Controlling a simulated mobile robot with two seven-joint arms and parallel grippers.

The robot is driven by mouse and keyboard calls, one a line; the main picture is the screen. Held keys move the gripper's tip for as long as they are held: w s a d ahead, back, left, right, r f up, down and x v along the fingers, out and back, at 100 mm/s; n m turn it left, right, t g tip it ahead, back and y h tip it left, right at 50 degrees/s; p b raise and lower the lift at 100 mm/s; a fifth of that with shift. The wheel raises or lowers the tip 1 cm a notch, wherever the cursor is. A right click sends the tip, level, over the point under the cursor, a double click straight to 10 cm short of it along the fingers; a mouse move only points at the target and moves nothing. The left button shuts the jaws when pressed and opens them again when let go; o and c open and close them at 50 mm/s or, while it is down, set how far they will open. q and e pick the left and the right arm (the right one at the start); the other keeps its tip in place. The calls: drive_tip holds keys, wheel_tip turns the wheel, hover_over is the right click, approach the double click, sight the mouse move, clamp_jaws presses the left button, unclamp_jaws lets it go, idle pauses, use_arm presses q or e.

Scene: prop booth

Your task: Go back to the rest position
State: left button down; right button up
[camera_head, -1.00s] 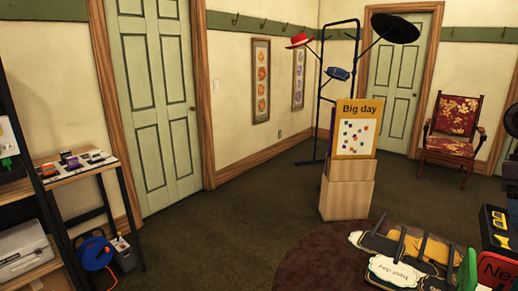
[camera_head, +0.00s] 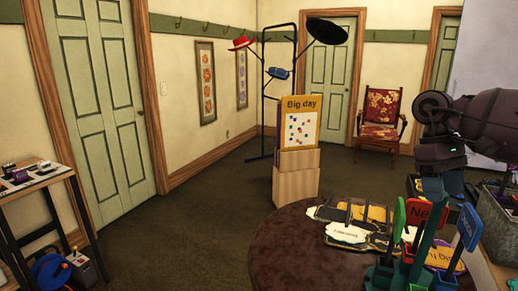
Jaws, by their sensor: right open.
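My right arm comes in from the right edge, dark and bulky, with my right gripper (camera_head: 437,160) near the right side of the view. The gripper is open, and I see nothing held in it. It hangs above and behind the colored prop signs on the round table, apart from the "Big day" board (camera_head: 301,127). Its fingertips are hard to make out against the dark parts. My left gripper is not in view.
A round dark brown table (camera_head: 285,250) at the lower middle carries sign props (camera_head: 345,232) and a green rack (camera_head: 413,265) of colored paddles. A grey bin (camera_head: 500,220) stands at right. A hat stand (camera_head: 295,60), chair (camera_head: 381,115) and left shelf (camera_head: 40,185) surround open carpet.

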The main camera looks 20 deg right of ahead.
drive_tip(key=w+a+m+t+y, duration=0.95)
drive_tip(key=w+a+m, duration=0.25)
drive_tip(key=a+m, duration=0.45)
drive_tip(key=w+a+f+m+t+y, duration=0.2)
drive_tip(key=f+m+t, duration=0.15)
drive_tip(key=m, duration=0.65)
drive_tip(key=w+a+f+m+t+y, duration=0.2)
drive_tip(key=w+m+t, duration=0.15)
drive_tip(key=m, duration=0.65)
drive_tip(key=s+d+f+m+t+h, duration=0.1)
drive_tip(key=s+f+m+t+h, duration=0.3)
drive_tip(key=f+m, duration=0.7)
drive_tip(key=s+f+m+h, duration=0.3)
drive_tip(key=f+m+h, duration=0.3)
drive_tip(key=f+m, duration=0.5)
drive_tip(key=s+a+f+m+g+h, duration=0.2)
drive_tip(key=s+f+m, duration=0.4)
drive_tip(key=s+f, duration=0.2)
drive_tip(key=s+a+f+m+g+h, duration=0.1)
drive_tip(key=s+a+f+m+g, duration=0.2)
drive_tip(key=s, duration=1)
wheel_tip(320, 180, down, 5)
drive_tip(key=m, duration=0.3)
drive_tip(key=shift+s+h, duration=0.25)
drive_tip(key=shift+h, duration=0.1)
drive_tip(key=shift+s+m, duration=0.15)
drive_tip(key=shift+m, duration=0.1)
drive_tip(key=shift+c, duration=0.2)
